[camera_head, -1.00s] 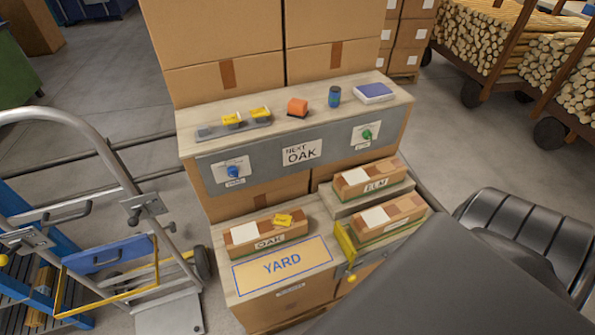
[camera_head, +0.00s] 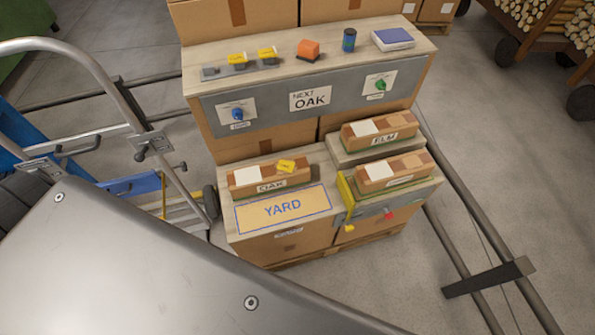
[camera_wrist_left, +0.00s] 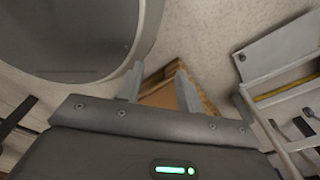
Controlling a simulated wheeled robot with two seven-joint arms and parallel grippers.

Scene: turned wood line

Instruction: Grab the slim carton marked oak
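The slim carton marked OAK (camera_head: 245,184) lies on the left of the lower bench top in the head view, behind the YARD panel. It is brown with a white patch and a yellow tag (camera_head: 286,166) on top. My left gripper (camera_wrist_left: 158,80) shows in the left wrist view with its two fingers apart and nothing held. A brown box shape lies beyond the fingers; I cannot tell which box it is. In the head view no gripper shows; a large grey part of my own arm covers the lower left. My right gripper is out of view.
A carton marked ELM (camera_head: 378,138) and another slim carton (camera_head: 392,175) sit at the right. The YARD panel (camera_head: 283,208) is bare. A NEXT OAK sign (camera_head: 310,98) is on the raised grey panel. A metal hand truck (camera_head: 120,100) stands left; rails run right.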

